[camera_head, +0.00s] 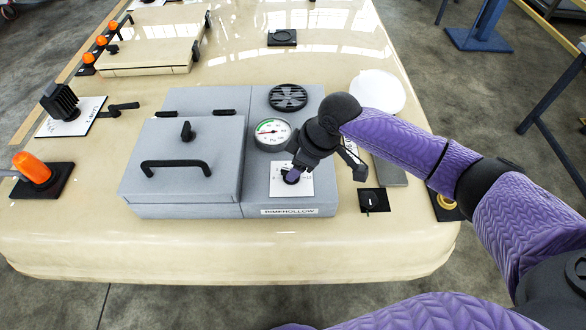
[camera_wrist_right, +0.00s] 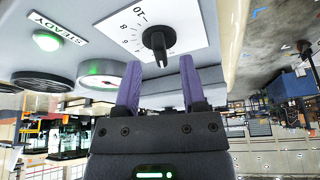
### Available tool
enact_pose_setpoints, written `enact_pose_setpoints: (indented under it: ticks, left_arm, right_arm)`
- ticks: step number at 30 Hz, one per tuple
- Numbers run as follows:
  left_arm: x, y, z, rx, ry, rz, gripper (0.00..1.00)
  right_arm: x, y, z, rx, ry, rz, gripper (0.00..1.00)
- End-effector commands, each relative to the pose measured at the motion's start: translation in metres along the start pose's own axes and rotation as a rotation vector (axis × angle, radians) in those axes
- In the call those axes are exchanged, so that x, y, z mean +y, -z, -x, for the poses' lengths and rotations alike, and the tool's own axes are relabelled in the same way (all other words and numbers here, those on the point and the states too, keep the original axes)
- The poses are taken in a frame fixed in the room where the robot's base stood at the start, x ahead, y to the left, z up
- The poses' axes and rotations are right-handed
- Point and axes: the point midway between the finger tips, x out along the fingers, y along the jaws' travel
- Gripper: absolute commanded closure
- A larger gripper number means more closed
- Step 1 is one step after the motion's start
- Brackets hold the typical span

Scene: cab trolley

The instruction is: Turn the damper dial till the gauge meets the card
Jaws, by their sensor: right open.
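The damper dial is a black knob on a white numbered plate (camera_head: 306,180) at the front of the grey unit. The knob (camera_wrist_right: 158,42) shows clearly in the right wrist view, beyond and between my fingertips. My right gripper (camera_wrist_right: 157,68) is open with its purple fingers apart, and no contact with the knob can be made out. In the head view, the gripper (camera_head: 291,173) hangs over the plate and partly hides the knob. The round gauge (camera_head: 272,133) has a green arc and a reddish needle pointing roughly left. I cannot make out the card for certain. My left gripper is out of view.
A lidded grey box (camera_head: 183,190) stands left of the dial. A black round vent (camera_head: 287,97) is behind the gauge. A lit green lamp (camera_wrist_right: 46,40) sits beside a STEADY label.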

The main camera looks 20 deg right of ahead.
Motion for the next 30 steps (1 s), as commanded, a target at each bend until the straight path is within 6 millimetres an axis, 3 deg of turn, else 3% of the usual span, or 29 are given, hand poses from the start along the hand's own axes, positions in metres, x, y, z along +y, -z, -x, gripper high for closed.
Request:
enact_pose_setpoints:
  ticks: [4, 12, 20, 30]
  left_arm:
    - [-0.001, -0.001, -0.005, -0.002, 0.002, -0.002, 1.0]
    - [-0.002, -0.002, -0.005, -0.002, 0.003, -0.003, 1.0]
    - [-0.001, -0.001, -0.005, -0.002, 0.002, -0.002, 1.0]
    - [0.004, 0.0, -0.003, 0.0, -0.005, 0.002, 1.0]
  right_arm:
    - [0.0, 0.0, -0.019, 0.0, 0.0, 0.001, 0.47]
    - [0.0, 0.0, -0.021, 0.0, -0.001, 0.001, 0.47]
    - [0.0, 0.0, -0.021, 0.001, -0.001, 0.001, 1.0]
    - [0.0, 0.001, -0.02, 0.001, -0.003, -0.005, 1.0]
